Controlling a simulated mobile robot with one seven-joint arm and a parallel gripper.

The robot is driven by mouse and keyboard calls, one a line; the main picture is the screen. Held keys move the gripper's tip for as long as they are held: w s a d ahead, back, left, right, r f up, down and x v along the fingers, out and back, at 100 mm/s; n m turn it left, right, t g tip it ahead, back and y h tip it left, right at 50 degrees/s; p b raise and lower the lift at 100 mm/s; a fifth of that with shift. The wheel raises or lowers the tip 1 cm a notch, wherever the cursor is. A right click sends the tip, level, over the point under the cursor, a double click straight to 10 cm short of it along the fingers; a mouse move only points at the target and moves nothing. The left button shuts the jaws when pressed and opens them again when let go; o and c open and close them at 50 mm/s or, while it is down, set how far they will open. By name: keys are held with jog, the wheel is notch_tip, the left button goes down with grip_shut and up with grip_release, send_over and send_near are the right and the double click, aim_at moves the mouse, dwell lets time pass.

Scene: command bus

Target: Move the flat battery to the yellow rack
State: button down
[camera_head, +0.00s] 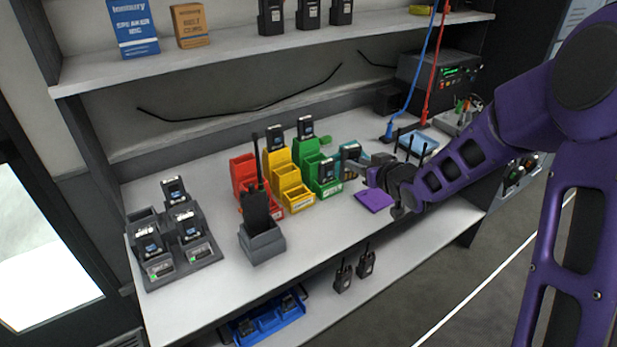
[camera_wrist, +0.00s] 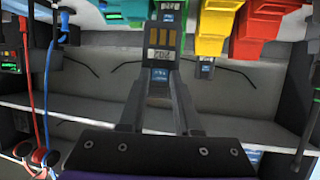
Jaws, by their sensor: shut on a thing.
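My gripper (camera_head: 358,161) is shut on a dark battery, which shows in the wrist view (camera_wrist: 162,52) between the two fingers, with gold contacts and a pale number label. The yellow rack (camera_head: 292,190) stands mid-table, left of my gripper, between the red rack (camera_head: 243,172) and the green rack (camera_head: 306,155). A battery (camera_head: 275,137) sits at the back of the yellow rack; its lower front bins look empty. The green rack holds a battery at the back (camera_head: 305,128) and one in front (camera_head: 326,171). I cannot read any battery's charge.
A radio (camera_head: 256,205) with a tall antenna stands in a grey holder in front of the red rack. A grey charger (camera_head: 207,247) with several batteries is at the left. A blue tray (camera_head: 268,321) and two radios are on the lower shelf. Blue and red cables hang behind my gripper.

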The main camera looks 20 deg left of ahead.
jog(key=a+f+n+g+y+b, duration=0.1)
jog(key=a+f, duration=0.1)
jog(key=a, duration=0.5)
jog(key=a+f+n+g+y+b, duration=0.1)
jog(key=a+f, duration=0.2)
jog(key=a, duration=0.4)
jog(key=shift+s+d+f+b, duration=0.1)
jog(key=shift+f+b, duration=0.8)
jog(key=shift+f, duration=0.4)
jog(key=shift+s+d+f+b, duration=0.1)
jog(key=shift+f+b, duration=0.8)
jog(key=shift+f, duration=0.35)
jog(key=shift+f+b, duration=0.25)
jog(key=shift+b, duration=0.05)
jog(key=c, duration=0.5)
grip_release()
jog(key=shift+p+v, duration=1.25)
jog(key=shift+v, duration=7.5)
